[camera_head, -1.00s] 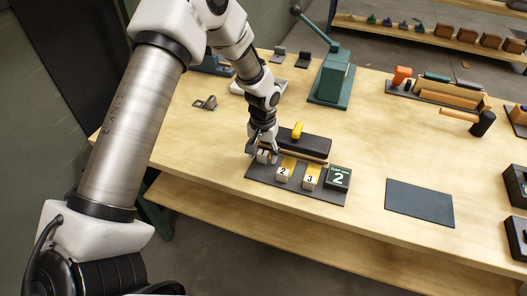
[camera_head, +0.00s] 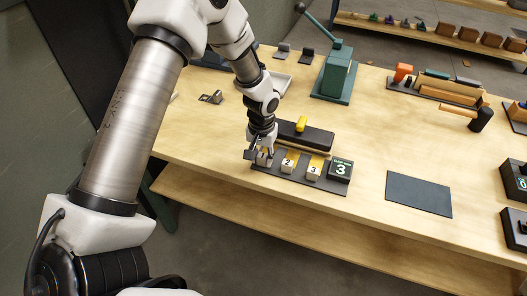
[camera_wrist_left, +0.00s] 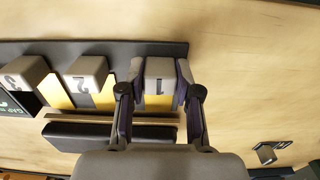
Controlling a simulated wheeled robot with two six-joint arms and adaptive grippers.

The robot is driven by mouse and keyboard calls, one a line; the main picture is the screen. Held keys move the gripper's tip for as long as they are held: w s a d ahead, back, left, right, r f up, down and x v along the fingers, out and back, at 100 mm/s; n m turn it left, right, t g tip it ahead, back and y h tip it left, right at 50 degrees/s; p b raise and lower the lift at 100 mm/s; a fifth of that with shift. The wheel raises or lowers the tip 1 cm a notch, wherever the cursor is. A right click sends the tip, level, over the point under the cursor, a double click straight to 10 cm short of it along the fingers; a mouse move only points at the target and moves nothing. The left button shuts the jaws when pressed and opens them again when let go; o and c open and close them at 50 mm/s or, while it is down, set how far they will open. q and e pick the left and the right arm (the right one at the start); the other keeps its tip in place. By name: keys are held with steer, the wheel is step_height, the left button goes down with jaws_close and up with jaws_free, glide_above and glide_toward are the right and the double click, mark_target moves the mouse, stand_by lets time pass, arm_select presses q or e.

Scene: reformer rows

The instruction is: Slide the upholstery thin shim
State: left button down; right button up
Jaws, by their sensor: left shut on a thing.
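A dark fixture plate (camera_head: 327,178) near the table's front edge carries numbered grey blocks on yellow strips. My left gripper (camera_head: 262,152) is shut on the block marked 1 (camera_wrist_left: 161,68), with one finger on each side of it. The block marked 2 (camera_head: 288,165) and the block marked 3 (camera_head: 314,173) stand beside it, about level with it. A black bar (camera_head: 318,139) with a yellow piece (camera_head: 301,124) lies behind. I cannot tell which part is the shim. My right gripper is out of view.
A dark flat mat (camera_head: 419,194) lies to the right, with bare table between. A green lever press (camera_head: 335,78) and a pale tray (camera_head: 278,82) stand behind. A small metal bracket (camera_head: 211,97) lies at left. A mallet (camera_head: 478,118) lies at right.

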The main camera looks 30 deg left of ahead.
arm_select(q)
steer(key=shift+s+f, duration=0.15)
steer(key=shift+f, duration=0.05)
steer(key=c, duration=0.8)
jaws_free()
steer(key=shift+r, duration=0.15)
step_height(320, 180, up, 12)
steer(key=shift+f, duration=0.2)
